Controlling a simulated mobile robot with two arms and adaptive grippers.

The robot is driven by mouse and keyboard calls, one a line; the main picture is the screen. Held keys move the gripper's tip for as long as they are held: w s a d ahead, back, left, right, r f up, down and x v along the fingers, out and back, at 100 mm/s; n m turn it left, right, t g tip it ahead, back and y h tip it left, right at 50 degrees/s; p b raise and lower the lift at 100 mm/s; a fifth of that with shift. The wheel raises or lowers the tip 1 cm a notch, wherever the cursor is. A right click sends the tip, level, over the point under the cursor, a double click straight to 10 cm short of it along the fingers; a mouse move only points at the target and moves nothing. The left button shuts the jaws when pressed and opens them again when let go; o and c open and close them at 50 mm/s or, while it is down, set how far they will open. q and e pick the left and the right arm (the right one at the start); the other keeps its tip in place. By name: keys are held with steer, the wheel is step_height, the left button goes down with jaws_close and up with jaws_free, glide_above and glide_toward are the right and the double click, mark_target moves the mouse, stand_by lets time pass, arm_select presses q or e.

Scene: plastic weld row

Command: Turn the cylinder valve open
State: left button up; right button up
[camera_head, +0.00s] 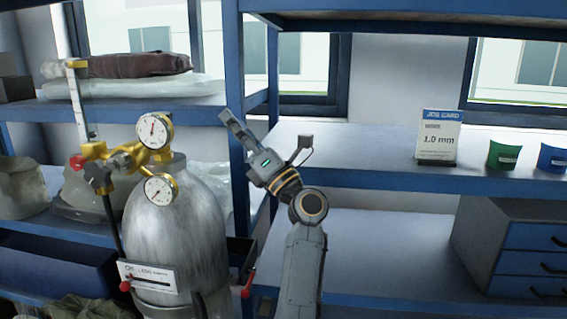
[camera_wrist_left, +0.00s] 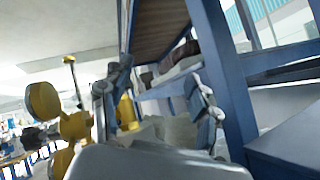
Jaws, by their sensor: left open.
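A grey gas cylinder (camera_head: 175,235) stands upright at the left, with a brass valve and regulator assembly (camera_head: 125,155) on top. It carries two round gauges (camera_head: 154,131), a clear flow tube (camera_head: 82,105), a red knob (camera_head: 76,162) and a dark knob (camera_head: 97,176). Which knob is the cylinder valve's handle I cannot tell. My left gripper (camera_head: 228,118) is to the right of the gauges, apart from them, pointing up and left. In the left wrist view, its fingers (camera_wrist_left: 157,75) are spread and empty; the brass parts (camera_wrist_left: 75,125) are mostly left of them. My right gripper is not in view.
A blue shelf post (camera_head: 236,130) rises just behind my left gripper. Shelves hold bags (camera_head: 135,65), a job card (camera_head: 438,137), two cups (camera_head: 504,155) and a drawer unit (camera_head: 525,250). The shelf right of my arm has free room.

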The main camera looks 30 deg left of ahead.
arm_select(q)
steer(key=w+d+f+m+t+h, duration=0.3)
steer(key=f+m+t, duration=0.1)
steer(key=m+t, duration=0.4)
steer(key=w+d+f+m+t+h, duration=0.3)
steer(key=d+f+m+t, duration=0.1)
steer(key=m+t, duration=0.3)
steer(key=shift+w+f+m+t+h, duration=0.3)
steer(key=shift+w+m+t, duration=0.1)
steer(key=shift+m, duration=0.7)
steer(key=shift+r, duration=0.1)
steer(key=shift+c, duration=0.4)
